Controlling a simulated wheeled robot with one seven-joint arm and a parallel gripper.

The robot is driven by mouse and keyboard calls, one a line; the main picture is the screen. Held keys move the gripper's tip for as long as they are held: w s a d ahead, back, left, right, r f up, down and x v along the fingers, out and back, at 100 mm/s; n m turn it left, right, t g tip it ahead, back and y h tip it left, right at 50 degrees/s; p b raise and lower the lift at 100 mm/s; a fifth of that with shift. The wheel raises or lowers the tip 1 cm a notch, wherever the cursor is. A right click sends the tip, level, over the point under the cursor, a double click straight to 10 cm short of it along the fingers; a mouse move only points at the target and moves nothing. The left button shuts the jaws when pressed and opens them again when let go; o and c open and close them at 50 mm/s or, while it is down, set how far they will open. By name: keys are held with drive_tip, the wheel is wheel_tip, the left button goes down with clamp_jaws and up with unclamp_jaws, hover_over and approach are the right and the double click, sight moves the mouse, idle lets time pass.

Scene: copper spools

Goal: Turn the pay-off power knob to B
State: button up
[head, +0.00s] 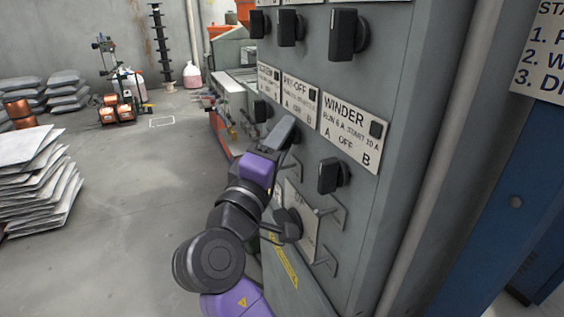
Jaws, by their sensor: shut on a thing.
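The PAY-OFF label (299,103) is on the grey cabinet, with A, OFF and B marked along its lower edge. The pay-off power knob is just below it and mostly hidden behind my gripper (283,132). My gripper reaches up from the lower left and is shut on the knob. Which letter the knob points to cannot be told.
The WINDER label (350,132) and its black knob (331,176) are to the right. Another black knob (261,110) is to the left. A larger handle (289,226) and metal brackets (328,212) stick out below. Stacked sheets (38,180) stand at left; the floor between is clear.

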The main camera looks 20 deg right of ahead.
drive_tip(key=m+h+b, duration=0.2)
drive_tip(key=b, duration=0.4)
drive_tip(key=f+m+h+b, duration=0.1)
drive_tip(key=m+b, duration=0.2)
drive_tip(key=b, duration=0.3)
drive_tip(key=shift+w+h, duration=0.15)
drive_tip(key=shift+h, duration=0.25)
drive_tip(key=shift+m+b, duration=0.3)
drive_tip(key=shift+b, duration=0.2)
drive_tip(key=shift+r+m+h+b, duration=0.2)
drive_tip(key=shift+m+h+b, duration=0.15)
drive_tip(key=shift+b, duration=0.2)
drive_tip(key=o, duration=1.4)
drive_tip(key=shift+a, duration=0.1)
